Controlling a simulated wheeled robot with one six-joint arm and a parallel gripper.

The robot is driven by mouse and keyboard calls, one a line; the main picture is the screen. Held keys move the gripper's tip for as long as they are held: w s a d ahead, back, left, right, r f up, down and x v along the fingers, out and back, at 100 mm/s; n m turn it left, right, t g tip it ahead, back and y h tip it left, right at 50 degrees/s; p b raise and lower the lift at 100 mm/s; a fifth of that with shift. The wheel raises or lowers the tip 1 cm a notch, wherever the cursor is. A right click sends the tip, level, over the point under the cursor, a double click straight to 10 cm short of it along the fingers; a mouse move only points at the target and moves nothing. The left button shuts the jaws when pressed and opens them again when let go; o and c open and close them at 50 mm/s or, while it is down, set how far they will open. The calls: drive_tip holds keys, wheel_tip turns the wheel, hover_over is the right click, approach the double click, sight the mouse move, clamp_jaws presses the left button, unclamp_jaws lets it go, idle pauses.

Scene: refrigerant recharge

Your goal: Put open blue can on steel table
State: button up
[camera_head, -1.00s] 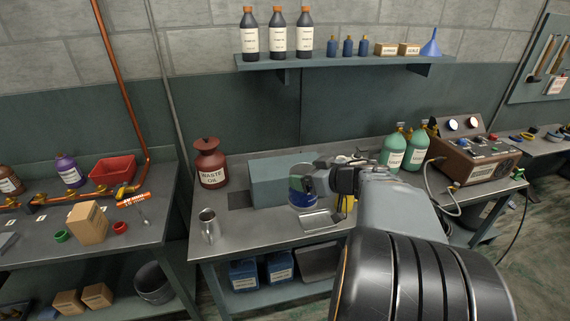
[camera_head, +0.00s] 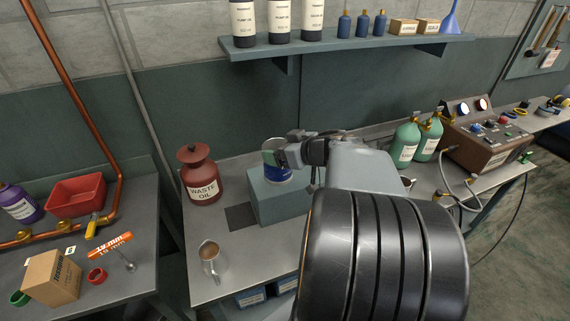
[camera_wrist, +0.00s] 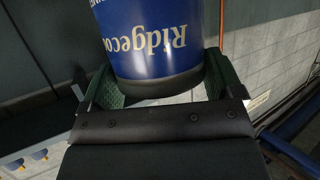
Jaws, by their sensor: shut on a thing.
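The blue can (camera_head: 277,172) is held in my gripper (camera_head: 278,158), upright in the head view, over the blue-grey block on the steel table (camera_head: 226,268). I cannot tell whether it touches the block. In the wrist view the can (camera_wrist: 155,45) fills the space between the green finger pads of my gripper (camera_wrist: 160,85), its blue label reading "Ridgeco". The can's top is only partly seen in the head view, and my arm hides the table to its right.
A red waste oil can (camera_head: 199,178) stands left of the blue-grey block (camera_head: 275,204). Green bottles (camera_head: 406,142) and a brown gauge box (camera_head: 485,140) stand at the right.

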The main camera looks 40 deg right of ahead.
drive_tip(key=w+d+f, duration=0.9)
drive_tip(key=w+f, duration=0.2)
drive_tip(key=f, duration=0.2)
drive_tip(key=shift+d+p, duration=0.3)
drive_tip(key=shift+d, duration=0.05)
drive_tip(key=shift+f, duration=0.1)
drive_tip(key=o, duration=1)
